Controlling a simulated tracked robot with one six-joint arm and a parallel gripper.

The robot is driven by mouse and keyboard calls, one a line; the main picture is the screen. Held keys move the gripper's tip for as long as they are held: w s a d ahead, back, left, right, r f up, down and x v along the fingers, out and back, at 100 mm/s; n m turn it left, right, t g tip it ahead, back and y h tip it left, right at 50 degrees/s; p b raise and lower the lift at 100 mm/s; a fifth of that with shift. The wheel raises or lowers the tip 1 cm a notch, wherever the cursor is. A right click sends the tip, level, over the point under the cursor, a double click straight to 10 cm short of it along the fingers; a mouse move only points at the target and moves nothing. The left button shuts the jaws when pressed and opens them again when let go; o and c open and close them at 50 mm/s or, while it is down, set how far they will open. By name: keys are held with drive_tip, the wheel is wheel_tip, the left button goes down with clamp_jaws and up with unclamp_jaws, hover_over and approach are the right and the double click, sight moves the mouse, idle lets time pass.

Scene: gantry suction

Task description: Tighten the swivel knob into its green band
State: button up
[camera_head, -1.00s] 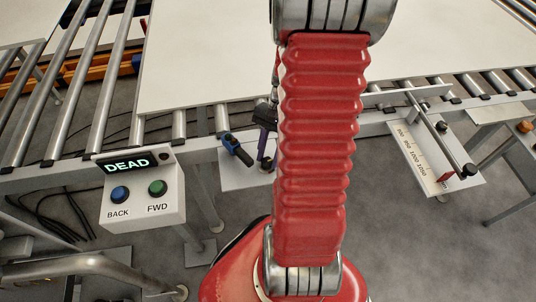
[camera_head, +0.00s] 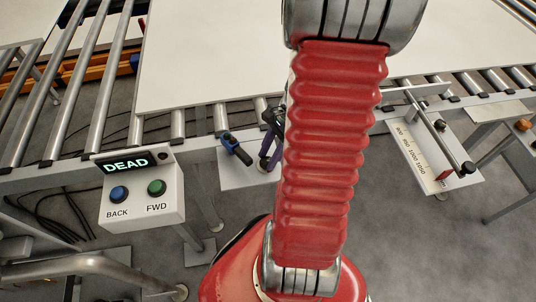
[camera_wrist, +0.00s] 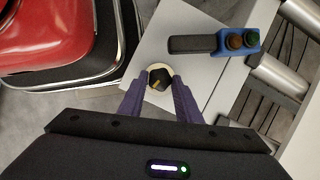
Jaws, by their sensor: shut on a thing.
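The swivel knob (camera_wrist: 160,76) shows in the wrist view as a dark round knob with a yellowish mark, on a pale ring (camera_wrist: 149,70) on a light plate (camera_wrist: 190,73). My gripper (camera_wrist: 156,85) has two purple fingers, one on each side of the knob, shut on it. I cannot make out a green band; the fingers and knob hide part of the dial. In the head view my gripper (camera_head: 267,160) is over the same plate (camera_head: 240,178), partly behind my red arm. The knob cannot be made out there.
A blue holder with a black handle (camera_head: 236,147) lies left of my gripper on the plate. A control box (camera_head: 144,203) reads DEAD, with BACK and FWD buttons. A large white panel (camera_head: 210,50) lies on the rollers behind. A scale plate (camera_head: 425,155) is at the right.

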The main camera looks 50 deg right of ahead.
drive_tip(key=shift+w+d+r, duration=0.1)
drive_tip(key=shift+w, duration=0.1)
drive_tip(key=o, duration=0.8)
drive_tip(key=shift+o, duration=1.3)
drive_tip(key=shift+s, duration=0.1)
drive_tip(key=v, duration=1.3)
drive_tip(key=shift+r, duration=0.2)
drive_tip(key=shift+s+d, duration=0.1)
